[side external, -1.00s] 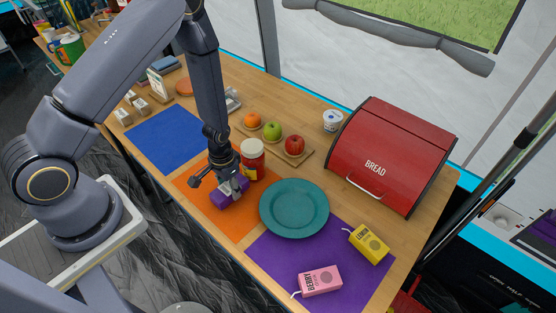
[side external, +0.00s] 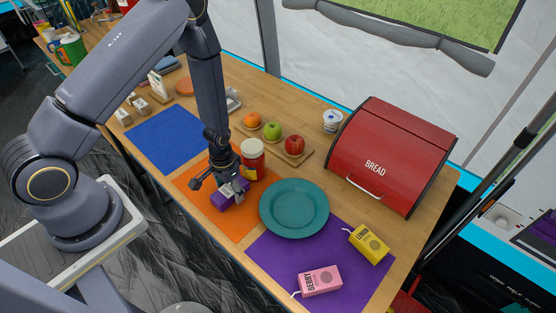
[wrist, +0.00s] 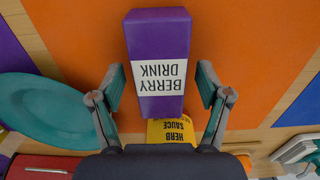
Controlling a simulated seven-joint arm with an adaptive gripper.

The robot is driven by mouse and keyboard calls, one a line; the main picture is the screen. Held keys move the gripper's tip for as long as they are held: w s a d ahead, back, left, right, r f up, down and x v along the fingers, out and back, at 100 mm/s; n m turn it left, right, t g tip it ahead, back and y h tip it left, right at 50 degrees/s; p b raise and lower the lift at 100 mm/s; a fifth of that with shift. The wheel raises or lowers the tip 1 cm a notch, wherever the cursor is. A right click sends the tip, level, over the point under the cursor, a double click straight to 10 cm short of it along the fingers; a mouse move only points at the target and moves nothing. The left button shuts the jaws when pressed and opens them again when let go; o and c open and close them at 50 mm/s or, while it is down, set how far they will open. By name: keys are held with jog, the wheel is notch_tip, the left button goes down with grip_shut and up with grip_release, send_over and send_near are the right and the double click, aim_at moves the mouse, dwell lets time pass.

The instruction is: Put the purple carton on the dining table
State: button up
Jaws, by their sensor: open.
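The purple carton (side external: 226,198), labelled "BERRY DRINK", lies on the orange mat (side external: 236,226) on the wooden table (side external: 318,162). My gripper (side external: 228,184) is open and low over it. In the wrist view the purple carton (wrist: 160,52) sits between the two spread fingers of my gripper (wrist: 160,86), with a gap on each side. The gripper hides part of the carton in the side view.
A red jar (side external: 253,158) with a white lid stands close behind my gripper. A teal plate (side external: 294,208) is to the right. A yellow carton (side external: 369,244) and a pink carton (side external: 320,281) lie on the purple mat. A red bread box (side external: 392,155) stands at the right.

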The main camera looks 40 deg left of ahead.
notch_tip(320, 180, up, 12)
notch_tip(320, 180, up, 17)
jog(key=t, duration=0.3)
send_over(229, 189)
jog(key=s+d+r+t, duration=0.1)
jog(key=s+r+t, duration=0.1)
jog(key=s+r, duration=0.8)
jog(key=shift+r, duration=0.75)
jog(key=shift+o, duration=0.5)
jog(key=shift+s+r+t, duration=0.25)
jog(key=shift+s+t, duration=0.05)
jog(key=shift+s, duration=0.15)
jog(key=shift+w, duration=0.1)
